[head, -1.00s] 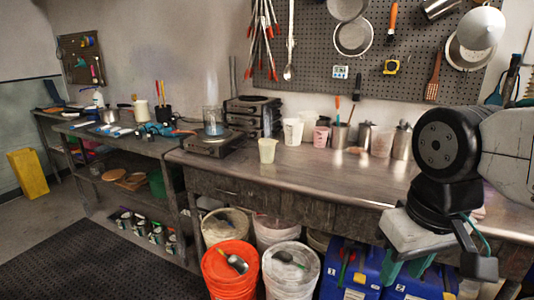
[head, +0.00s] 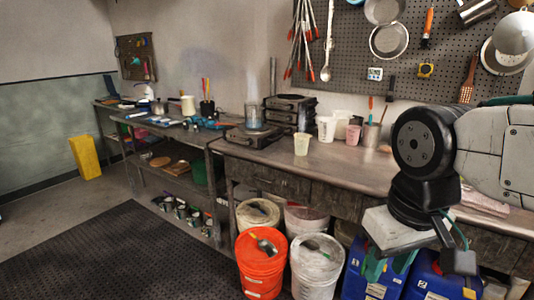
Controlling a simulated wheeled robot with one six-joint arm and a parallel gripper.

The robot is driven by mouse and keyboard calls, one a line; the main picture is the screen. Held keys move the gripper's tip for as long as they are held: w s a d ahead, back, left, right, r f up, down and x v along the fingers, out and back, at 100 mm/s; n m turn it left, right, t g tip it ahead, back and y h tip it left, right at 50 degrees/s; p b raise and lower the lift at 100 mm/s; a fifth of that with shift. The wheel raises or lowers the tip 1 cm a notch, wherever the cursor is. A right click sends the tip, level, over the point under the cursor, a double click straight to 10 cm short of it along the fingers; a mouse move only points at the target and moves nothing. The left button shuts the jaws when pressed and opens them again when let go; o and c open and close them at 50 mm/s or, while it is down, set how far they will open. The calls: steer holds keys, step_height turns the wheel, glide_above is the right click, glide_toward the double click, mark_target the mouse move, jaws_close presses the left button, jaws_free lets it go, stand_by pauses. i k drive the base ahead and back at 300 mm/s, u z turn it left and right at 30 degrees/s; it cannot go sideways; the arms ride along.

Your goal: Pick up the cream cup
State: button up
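A cream cup (head: 302,145) stands upright on the metal workbench (head: 352,167), near its front left part, just right of the hot plate. My arm is at the right of the head view, in front of the bench. My gripper hangs below the dark wrist joint, low over the blue containers, well to the right of the cup and apart from it. The fingertips are partly hidden, and I cannot see whether they are open or shut.
A hot plate (head: 253,138) with a glass beaker (head: 255,117) stands left of the cup. Pale cups (head: 326,129) stand behind it. An orange bucket (head: 260,264) and a white bucket (head: 317,268) stand below the bench. Floor at left is open.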

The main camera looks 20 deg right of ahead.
mark_target(301, 144)
steer(key=z, duration=0.45)
steer(key=k, duration=0.15)
steer(key=u, duration=1.5)
steer(key=i, duration=1.05)
steer(key=z, duration=0.65)
steer(key=i, duration=0.75)
steer(key=z, duration=1.3)
steer(key=i, duration=0.9)
steer(key=z, duration=0.1)
